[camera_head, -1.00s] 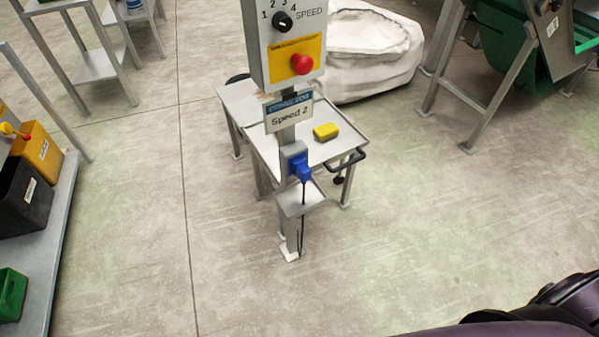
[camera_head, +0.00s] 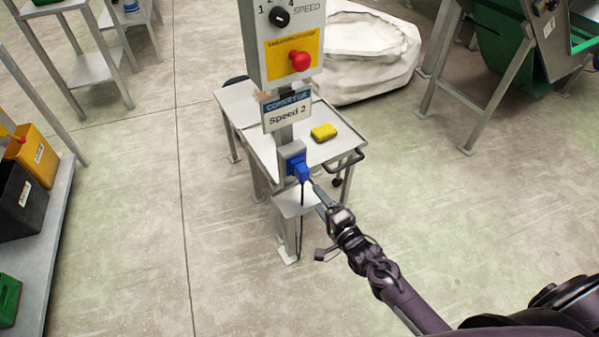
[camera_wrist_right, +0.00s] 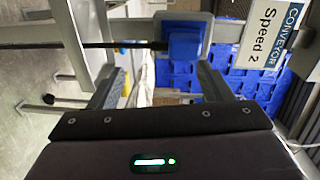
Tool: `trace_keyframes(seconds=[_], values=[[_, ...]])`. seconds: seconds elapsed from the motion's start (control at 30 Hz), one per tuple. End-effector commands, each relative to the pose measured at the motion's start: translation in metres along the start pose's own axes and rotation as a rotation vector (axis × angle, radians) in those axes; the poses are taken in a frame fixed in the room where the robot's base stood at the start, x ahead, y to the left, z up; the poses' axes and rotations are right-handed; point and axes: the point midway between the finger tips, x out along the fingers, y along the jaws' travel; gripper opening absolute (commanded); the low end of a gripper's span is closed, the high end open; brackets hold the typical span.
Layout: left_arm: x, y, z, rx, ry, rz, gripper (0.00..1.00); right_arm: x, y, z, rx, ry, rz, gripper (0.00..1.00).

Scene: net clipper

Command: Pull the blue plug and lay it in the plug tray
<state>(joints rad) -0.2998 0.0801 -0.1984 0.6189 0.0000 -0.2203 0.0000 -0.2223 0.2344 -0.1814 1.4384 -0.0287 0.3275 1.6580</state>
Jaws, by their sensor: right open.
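The blue plug (camera_head: 297,167) sits in the socket on the front of the grey post, with its black cable hanging down. It also shows in the right wrist view (camera_wrist_right: 184,47), ahead of the fingers. My right gripper (camera_head: 316,196) is open and empty, just below and to the right of the plug, apart from it. In the wrist view its two fingers (camera_wrist_right: 163,80) stand wide apart, with the plug beyond them. The plug tray (camera_head: 297,203) is the small grey shelf low on the post, under the plug. My left gripper is out of view.
A control box with a red button (camera_head: 300,61) and dial tops the post, above a "Speed 2" sign (camera_head: 287,112). A grey cart (camera_head: 262,148) with a yellow block (camera_head: 324,132) stands close behind. The floor in front is clear.

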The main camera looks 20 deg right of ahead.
Motion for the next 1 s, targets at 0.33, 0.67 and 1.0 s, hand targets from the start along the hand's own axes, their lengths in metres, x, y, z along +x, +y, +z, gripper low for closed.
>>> trace_keyframes(seconds=[0.33, 0.67, 1.0], values=[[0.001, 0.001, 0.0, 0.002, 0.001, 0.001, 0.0, 0.006, -0.03, -0.001, 0.088, -0.013, -0.078, 0.73], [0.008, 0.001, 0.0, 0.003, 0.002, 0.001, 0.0, 0.015, -0.028, -0.001, 0.086, -0.012, -0.076, 0.73], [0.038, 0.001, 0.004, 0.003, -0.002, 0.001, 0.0, 0.061, -0.03, -0.001, 0.085, -0.011, -0.078, 0.73]])
